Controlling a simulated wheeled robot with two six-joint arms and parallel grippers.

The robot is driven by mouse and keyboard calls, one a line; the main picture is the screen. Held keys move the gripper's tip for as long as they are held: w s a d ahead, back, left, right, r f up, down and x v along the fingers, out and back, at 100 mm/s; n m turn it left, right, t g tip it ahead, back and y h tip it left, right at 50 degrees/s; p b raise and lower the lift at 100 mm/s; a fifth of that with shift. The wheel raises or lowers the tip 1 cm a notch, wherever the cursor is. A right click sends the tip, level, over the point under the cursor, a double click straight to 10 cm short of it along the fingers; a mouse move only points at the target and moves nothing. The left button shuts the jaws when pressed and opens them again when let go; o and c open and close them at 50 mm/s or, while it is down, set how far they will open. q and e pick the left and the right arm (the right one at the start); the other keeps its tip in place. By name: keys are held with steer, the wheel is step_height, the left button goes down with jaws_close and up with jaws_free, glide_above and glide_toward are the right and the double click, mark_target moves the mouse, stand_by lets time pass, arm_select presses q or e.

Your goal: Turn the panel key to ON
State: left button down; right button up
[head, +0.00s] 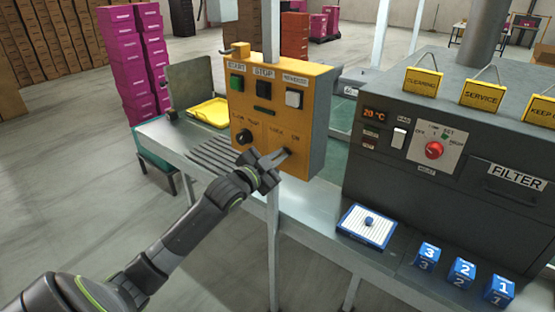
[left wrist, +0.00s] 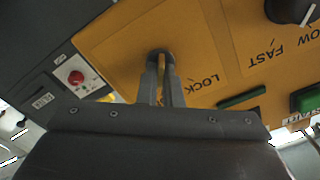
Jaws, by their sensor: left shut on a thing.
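The yellow control panel (head: 311,120) stands on a post above the line, with a LOCK and ON label low on its right half. My left gripper (head: 284,155) is at the panel face just below that label. In the left wrist view the gripper (left wrist: 165,75) is shut on the panel key at the dark round key lock (left wrist: 160,53), beside the word LOCK. The fingers hide most of the key, so I cannot tell its angle. My right gripper is out of view.
The panel's dark knob (head: 244,137) and white button (head: 293,99) are near. To the right is a grey machine (head: 380,160) with a red dial (head: 433,150).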

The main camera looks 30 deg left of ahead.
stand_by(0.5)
arm_select(q)
steer(key=c, duration=1.6)
jaws_free()
steer(key=shift+s, duration=0.1)
steer(key=s+a+p, duration=0.1)
steer(key=s, duration=1.6)
steer(key=shift+a+p, duration=0.15)
steer(key=shift+p, duration=0.25)
steer(key=shift+s, duration=0.1)
